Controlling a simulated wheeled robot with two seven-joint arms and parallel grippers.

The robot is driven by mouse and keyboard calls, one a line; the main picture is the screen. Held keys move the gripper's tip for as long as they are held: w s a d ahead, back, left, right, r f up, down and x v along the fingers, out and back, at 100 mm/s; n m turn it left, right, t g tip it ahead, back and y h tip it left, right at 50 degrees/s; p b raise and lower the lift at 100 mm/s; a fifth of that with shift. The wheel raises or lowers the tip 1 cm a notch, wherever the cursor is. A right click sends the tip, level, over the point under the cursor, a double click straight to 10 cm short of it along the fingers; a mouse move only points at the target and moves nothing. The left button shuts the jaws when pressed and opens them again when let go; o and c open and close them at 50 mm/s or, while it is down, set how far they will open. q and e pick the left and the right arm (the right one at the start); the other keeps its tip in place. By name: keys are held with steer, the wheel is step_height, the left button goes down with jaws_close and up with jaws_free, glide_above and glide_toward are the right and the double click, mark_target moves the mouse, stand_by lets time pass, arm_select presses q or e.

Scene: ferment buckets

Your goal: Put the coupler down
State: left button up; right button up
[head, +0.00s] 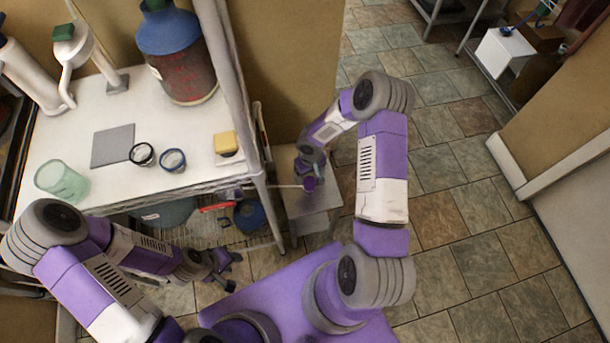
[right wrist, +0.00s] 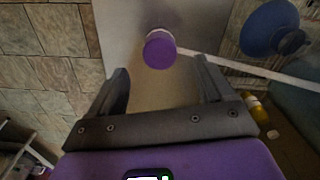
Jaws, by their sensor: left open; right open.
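A short purple-topped piece with a pale rim, apparently the coupler (right wrist: 160,50), stands on a small grey side table (head: 325,203). It also shows in the head view (head: 310,184), below the right gripper. My right gripper (right wrist: 163,75) is open; in the wrist view the piece appears just beyond and between its fingertips, not clamped. A thin white rod (right wrist: 245,68) runs from beside the piece to the right; whether they are joined I cannot tell. My left gripper (head: 226,270) is open and empty, low in front of the white bench.
The white bench (head: 100,178) holds a large jug (head: 180,60), a green cup (head: 62,180), a black ring (head: 142,154), a blue ring (head: 173,160), a grey plate (head: 113,146) and a yellow block (head: 226,142). A blue round vessel (right wrist: 268,27) is beside the side table. Tiled floor is clear at right.

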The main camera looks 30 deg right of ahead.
mark_target(310, 182)
step_height(310, 182, down, 7)
steer(key=shift+f+b, duration=0.1)
steer(key=shift+b, duration=1.15)
steer(key=shift+c, duration=0.3)
steer(key=c, duration=1.3)
